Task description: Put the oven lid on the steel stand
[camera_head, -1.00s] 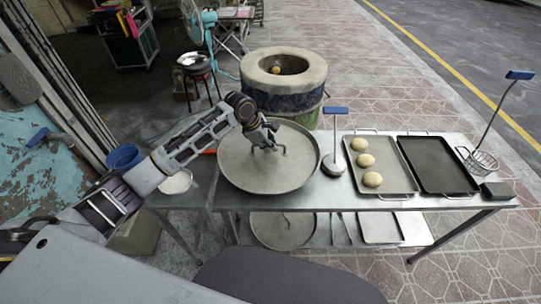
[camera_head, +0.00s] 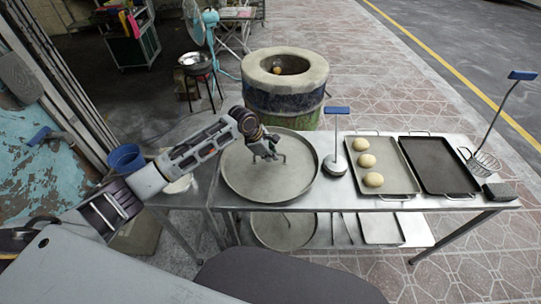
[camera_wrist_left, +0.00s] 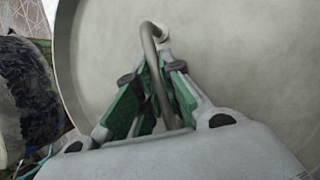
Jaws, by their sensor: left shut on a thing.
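The oven lid, a large round grey metal disc (camera_head: 262,182) with a bent bar handle, is over the left part of the steel stand, a long table (camera_head: 335,196). The lid looks close to level; I cannot tell whether it touches the top. My left gripper (camera_head: 264,147) is shut on the handle. The left wrist view shows the handle (camera_wrist_left: 158,75) between the green-padded fingers (camera_wrist_left: 150,95), with the lid face (camera_wrist_left: 235,50) behind. The round oven (camera_head: 286,100) stands open behind the table. My right gripper is not in view.
A blue bucket (camera_head: 126,158) stands left. A bowl on a stool (camera_head: 195,62) is behind.

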